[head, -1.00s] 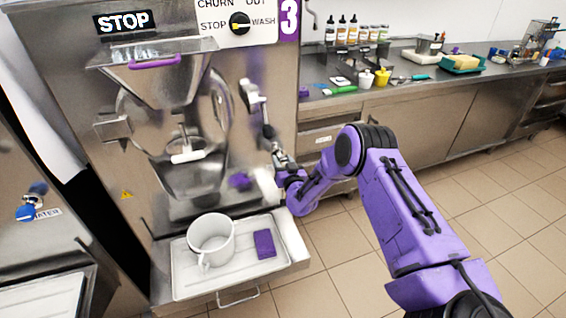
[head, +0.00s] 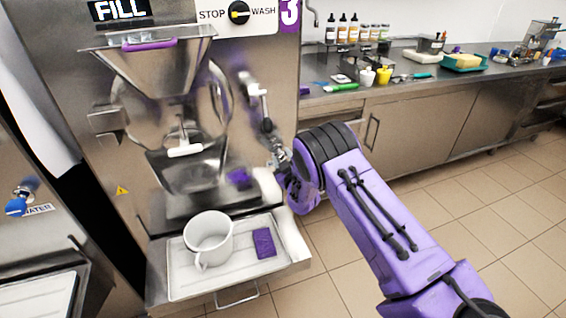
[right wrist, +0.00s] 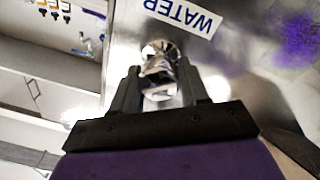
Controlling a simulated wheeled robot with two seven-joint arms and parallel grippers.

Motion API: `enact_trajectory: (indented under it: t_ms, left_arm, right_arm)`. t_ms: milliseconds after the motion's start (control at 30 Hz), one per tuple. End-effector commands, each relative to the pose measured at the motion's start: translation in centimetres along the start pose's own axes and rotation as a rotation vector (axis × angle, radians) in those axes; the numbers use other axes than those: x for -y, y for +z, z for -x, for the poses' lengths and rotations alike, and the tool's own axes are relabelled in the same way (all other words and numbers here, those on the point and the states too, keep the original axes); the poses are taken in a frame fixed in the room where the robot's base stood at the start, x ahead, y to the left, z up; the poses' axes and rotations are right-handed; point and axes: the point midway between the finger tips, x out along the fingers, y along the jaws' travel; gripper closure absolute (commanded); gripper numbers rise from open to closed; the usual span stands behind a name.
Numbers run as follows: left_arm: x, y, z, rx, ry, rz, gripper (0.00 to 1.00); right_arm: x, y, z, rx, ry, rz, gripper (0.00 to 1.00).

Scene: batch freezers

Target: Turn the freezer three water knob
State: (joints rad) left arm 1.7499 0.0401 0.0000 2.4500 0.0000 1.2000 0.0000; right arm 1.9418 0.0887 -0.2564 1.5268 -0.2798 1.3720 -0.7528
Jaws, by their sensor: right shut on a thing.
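Freezer three (head: 70,60) is the steel machine with the purple 3 sign, and its display (head: 121,9) reads FILL. In the right wrist view, the shiny metal water knob (right wrist: 160,68) sits beside a WATER label (right wrist: 184,14) on the steel panel. My right gripper (right wrist: 159,88) has its two dark fingers on either side of the knob and is shut on it. In the head view the right gripper (head: 274,150) is at the machine's right side, where the knob itself cannot be made out. My left gripper is not in view.
A white pitcher (head: 209,238) and a purple sponge (head: 264,243) rest on the tray (head: 186,283) below the spout. A blue knob (head: 15,206) with a WATER label is on the neighbouring machine at left. A counter (head: 400,87) with bottles stands behind. Open floor lies at right.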

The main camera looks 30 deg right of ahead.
Motion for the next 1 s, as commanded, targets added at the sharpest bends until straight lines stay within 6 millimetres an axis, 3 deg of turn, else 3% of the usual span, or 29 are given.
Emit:
enact_trajectory:
  t_ms: [500, 1000]
  left_arm:
    - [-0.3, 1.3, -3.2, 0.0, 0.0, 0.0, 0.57]
    - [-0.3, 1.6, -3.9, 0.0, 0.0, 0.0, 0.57]
  right_arm:
    - [0.2, 0.3, 0.1, -0.018, -0.004, 0.393, 0.86]
    - [0.1, 0.1, 0.1, -0.021, -0.005, 0.504, 0.86]
